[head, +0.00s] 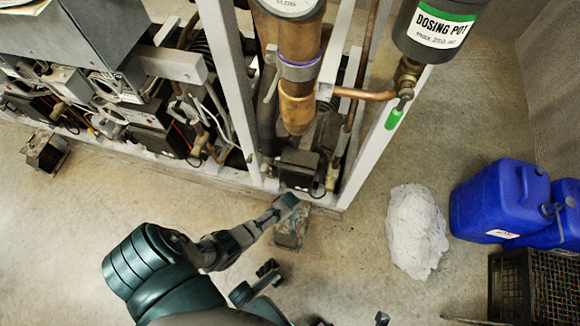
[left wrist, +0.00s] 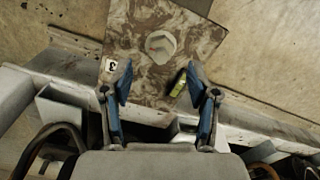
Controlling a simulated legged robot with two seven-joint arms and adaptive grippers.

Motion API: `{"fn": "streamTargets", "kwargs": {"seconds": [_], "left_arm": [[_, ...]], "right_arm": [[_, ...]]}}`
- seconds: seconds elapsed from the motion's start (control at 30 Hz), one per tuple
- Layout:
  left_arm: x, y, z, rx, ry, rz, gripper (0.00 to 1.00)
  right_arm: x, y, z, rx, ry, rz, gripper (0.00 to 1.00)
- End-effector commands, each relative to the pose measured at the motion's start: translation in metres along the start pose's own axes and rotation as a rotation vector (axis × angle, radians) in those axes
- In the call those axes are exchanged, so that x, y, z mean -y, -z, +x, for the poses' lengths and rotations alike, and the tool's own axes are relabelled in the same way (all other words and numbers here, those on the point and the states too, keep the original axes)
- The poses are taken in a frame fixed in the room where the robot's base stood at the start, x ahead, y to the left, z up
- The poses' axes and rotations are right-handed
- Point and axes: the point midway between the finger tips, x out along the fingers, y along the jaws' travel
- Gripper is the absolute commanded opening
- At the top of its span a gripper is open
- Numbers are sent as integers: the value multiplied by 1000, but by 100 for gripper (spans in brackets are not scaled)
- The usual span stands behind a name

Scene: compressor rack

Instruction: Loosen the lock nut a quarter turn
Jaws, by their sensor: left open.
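The lock nut (left wrist: 161,46) shows in the left wrist view as a pale grey hexagonal piece with a small reddish mark, on a stained square plate (left wrist: 195,38). My left gripper (left wrist: 165,80) is open and empty. Its two blue-padded fingers are spread below the nut in that picture, apart from it. In the head view the plate (head: 288,238) lies by the rack's front corner, beside my left gripper (head: 279,236); the nut cannot be made out there. Dark tips at the bottom edge seem to be my right gripper (head: 351,320), mostly out of frame.
The rack frame (head: 348,187) stands behind. A whitish heap (head: 416,232), blue canisters (head: 495,200) and a black crate (head: 540,285) are on the right.

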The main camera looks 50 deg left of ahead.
Motion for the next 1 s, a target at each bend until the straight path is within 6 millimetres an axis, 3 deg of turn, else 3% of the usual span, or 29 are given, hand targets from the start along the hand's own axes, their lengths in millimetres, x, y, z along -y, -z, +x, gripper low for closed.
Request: {"fn": "streamTargets", "kwargs": {"seconds": [0.2,0.4,1.0], "left_arm": [[0,1,-40,-2,-2,-1,60],[0,1,-67,-1,0,-1,60],[0,0,-76,0,1,-1,60]], "right_arm": [[0,0,0,1,0,0,40],[0,0,0,1,1,0,40],[0,-3,0,5,1,1,40]]}}
